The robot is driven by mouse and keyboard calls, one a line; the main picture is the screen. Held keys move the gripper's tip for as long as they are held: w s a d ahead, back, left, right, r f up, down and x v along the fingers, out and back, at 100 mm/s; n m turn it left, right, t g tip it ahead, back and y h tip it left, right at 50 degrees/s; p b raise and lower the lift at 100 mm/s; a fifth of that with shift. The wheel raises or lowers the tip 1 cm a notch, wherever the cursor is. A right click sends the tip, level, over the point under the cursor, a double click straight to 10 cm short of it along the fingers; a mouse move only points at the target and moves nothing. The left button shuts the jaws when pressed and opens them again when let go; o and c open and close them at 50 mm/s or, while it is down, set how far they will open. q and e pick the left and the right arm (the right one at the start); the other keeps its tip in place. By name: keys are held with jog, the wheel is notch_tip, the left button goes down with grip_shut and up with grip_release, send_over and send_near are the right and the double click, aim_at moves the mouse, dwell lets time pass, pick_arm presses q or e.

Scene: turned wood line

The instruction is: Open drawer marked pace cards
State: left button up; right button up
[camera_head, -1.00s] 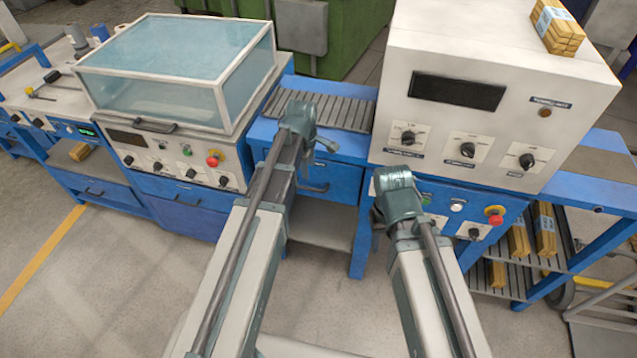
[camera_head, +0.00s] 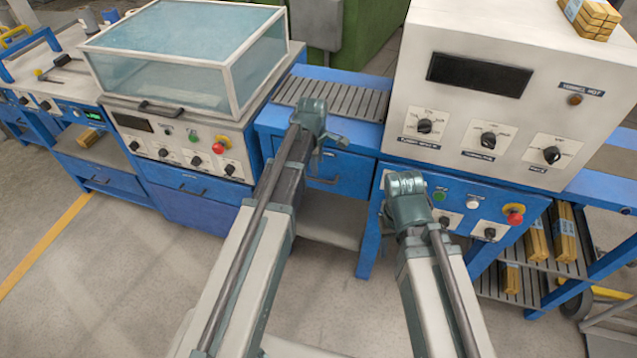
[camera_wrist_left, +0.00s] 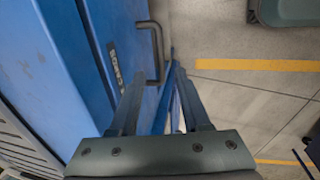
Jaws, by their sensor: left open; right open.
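A blue drawer (camera_head: 350,172) with a dark bar handle (camera_head: 322,181) sits under the roller top in the middle of the line, and it looks shut. In the left wrist view a blue front (camera_wrist_left: 85,50) has a bar handle (camera_wrist_left: 153,50) and a small dark label (camera_wrist_left: 115,66), which I cannot read for certain. My left gripper (camera_head: 333,143) is in front of the middle drawer, partly over it. In its wrist view the open fingers (camera_wrist_left: 162,92) point toward the handle, apart from it, with nothing between them. My right gripper (camera_head: 405,192) is before the right control panel; its fingertips are hidden.
A glass-topped cabinet (camera_head: 185,50) stands left, with another blue drawer (camera_head: 195,183) below its knobs. A control box (camera_head: 500,100) stands right, above buttons and a red stop button (camera_head: 515,214). Shelves hold wood bundles (camera_head: 563,235). The floor (camera_head: 120,260) at front left is clear.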

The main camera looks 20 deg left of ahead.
aim_at(319, 180)
pick_arm(q)
jog(key=f+b, duration=0.3)
jog(key=w+f+b, duration=0.1)
jog(key=f+b, duration=0.2)
jog(key=f, duration=0.1)
jog(key=shift+w+f, duration=0.2)
jog(key=shift+f, duration=0.05)
grip_shut()
dwell(1.1)
